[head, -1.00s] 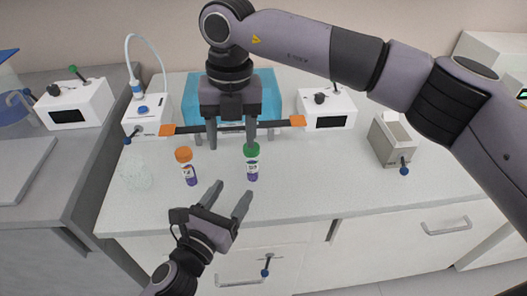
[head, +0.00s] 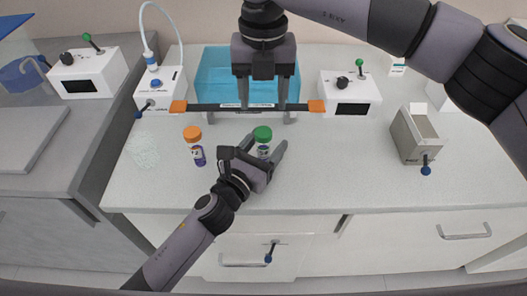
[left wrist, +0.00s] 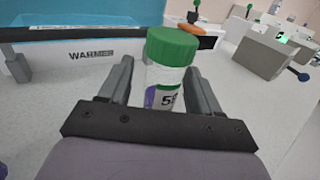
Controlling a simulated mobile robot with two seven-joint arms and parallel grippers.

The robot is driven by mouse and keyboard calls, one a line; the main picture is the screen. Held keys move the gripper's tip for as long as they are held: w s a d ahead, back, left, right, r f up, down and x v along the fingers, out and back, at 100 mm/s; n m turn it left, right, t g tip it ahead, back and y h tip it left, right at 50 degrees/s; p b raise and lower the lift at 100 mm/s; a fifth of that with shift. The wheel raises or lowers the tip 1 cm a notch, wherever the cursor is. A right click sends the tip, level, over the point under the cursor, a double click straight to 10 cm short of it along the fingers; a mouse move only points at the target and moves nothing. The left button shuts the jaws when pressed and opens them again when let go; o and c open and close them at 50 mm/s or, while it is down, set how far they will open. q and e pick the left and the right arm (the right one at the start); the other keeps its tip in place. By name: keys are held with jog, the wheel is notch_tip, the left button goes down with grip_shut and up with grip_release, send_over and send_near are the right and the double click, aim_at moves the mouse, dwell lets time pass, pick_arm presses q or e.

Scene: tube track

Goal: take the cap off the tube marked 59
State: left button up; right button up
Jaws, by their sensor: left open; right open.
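The green-capped tube (head: 263,151) stands upright on the bench in the head view, its lower part hidden by my left gripper. In the left wrist view the tube (left wrist: 167,75) shows a label with a 5; the second digit is partly hidden. My left gripper (head: 266,143) is open, its fingers on either side of the tube below the green cap (left wrist: 173,44). Contact cannot be made out. My right gripper (head: 263,106) is open and empty, fingers pointing down near the dark bar, behind the green-capped tube.
An orange-capped tube (head: 197,152) stands left of my left gripper. A blue warmer (head: 212,78) and a dark bar with orange ends (head: 210,107) lie behind. White devices (head: 349,94) flank it. A grey box (head: 414,137) stands right. The bench between is clear.

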aim_at(263, 132)
pick_arm(q)
jog(key=shift+w+d, duration=0.25)
jog(key=shift+w, duration=0.15)
grip_shut()
pick_arm(e)
jog(key=m, duration=0.4)
jog(key=shift+m, duration=0.4)
jog(key=m, duration=0.4)
jog(key=shift+f, duration=4.05)
